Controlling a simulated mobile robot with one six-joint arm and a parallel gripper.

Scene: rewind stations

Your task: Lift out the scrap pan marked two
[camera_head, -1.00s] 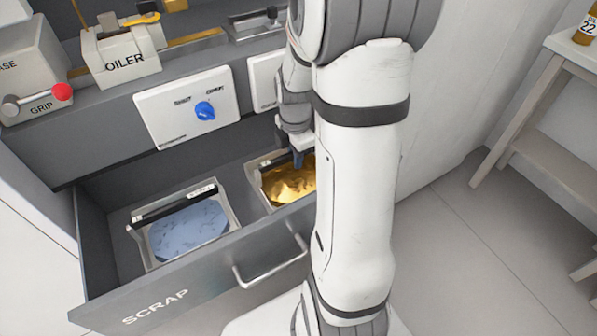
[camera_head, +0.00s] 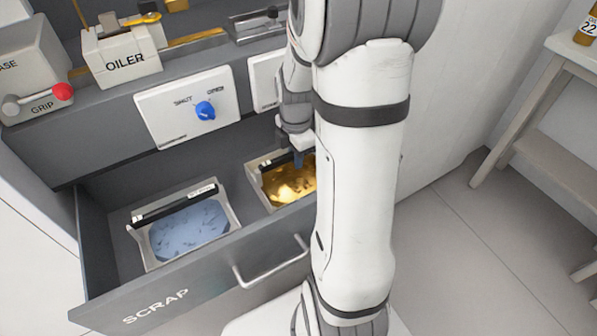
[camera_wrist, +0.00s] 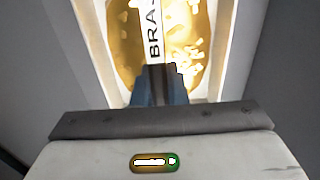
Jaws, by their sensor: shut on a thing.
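The scrap pan with gold scrap (camera_head: 248,176) is at the right inside the open drawer, partly hidden by my arm. In the wrist view this pan (camera_wrist: 226,50) has a white bar label starting "BRA" (camera_wrist: 153,38); no "two" is readable. My gripper (camera_head: 298,161) reaches down over this pan. In the wrist view my gripper's blue fingers (camera_wrist: 160,75) are shut on its bar. A second scrap pan, with blue-grey scrap (camera_head: 146,250), is at the left in the drawer; the label on its black bar is too small to read.
The open drawer marked SCRAP (camera_head: 155,307) has a bar handle (camera_head: 270,272) on its front. Above it are a panel with a blue knob (camera_head: 205,110) and the OILER block (camera_head: 122,58). A stool with a bottle (camera_head: 587,25) stands at the right; floor between is clear.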

